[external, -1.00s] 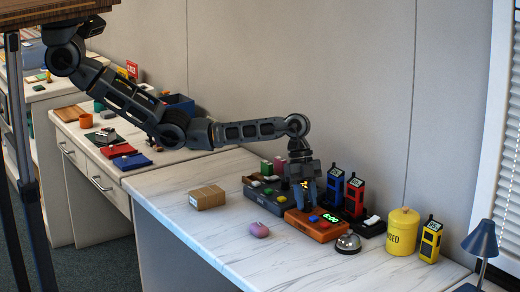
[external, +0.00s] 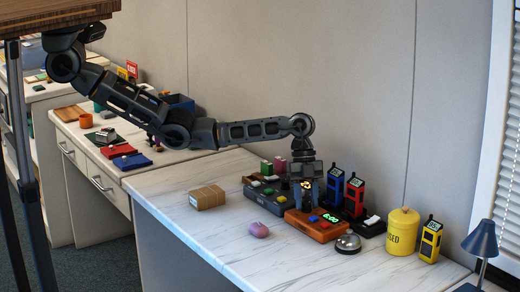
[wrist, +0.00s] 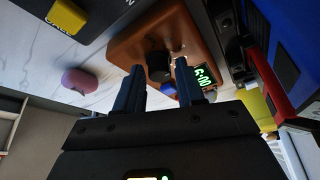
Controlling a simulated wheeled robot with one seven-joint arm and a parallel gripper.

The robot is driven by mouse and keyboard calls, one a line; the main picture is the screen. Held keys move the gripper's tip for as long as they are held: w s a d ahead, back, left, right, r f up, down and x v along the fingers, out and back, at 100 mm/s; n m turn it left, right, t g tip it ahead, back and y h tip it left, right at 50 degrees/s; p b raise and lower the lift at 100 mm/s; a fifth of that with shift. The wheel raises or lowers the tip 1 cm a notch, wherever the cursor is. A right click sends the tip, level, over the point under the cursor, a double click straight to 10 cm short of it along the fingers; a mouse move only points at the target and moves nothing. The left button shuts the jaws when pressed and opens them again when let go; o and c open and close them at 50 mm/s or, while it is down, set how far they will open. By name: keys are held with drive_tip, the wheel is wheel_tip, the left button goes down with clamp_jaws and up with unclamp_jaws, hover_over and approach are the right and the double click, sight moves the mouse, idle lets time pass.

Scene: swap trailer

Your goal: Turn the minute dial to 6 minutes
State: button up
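The timer is an orange-brown box (external: 322,232) on the white marbled counter. Its green display (external: 330,217) reads 6:00, and the display also shows in the wrist view (wrist: 203,77). A red button and a blue button (external: 312,219) are on its top. The black minute dial (wrist: 159,66) shows in the wrist view, between and just beyond my fingertips. My gripper (external: 306,207) points down over the timer's back left part. Its two fingers are apart, with visible gaps to the dial in the wrist view. The dial is hidden in the external view.
A dark box with coloured buttons (external: 262,200) stands left of the timer. A silver bell (external: 348,243) is in front right, and red and blue handhelds (external: 354,198) stand behind. A pink mouse-like object (external: 259,230) and a cardboard box (external: 207,197) lie left. The front counter is clear.

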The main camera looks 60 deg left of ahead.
drive_tip(key=shift+o, duration=1.2)
drive_tip(key=v, duration=0.7)
drive_tip(key=shift+r, duration=0.35)
drive_tip(key=shift+a, duration=0.1)
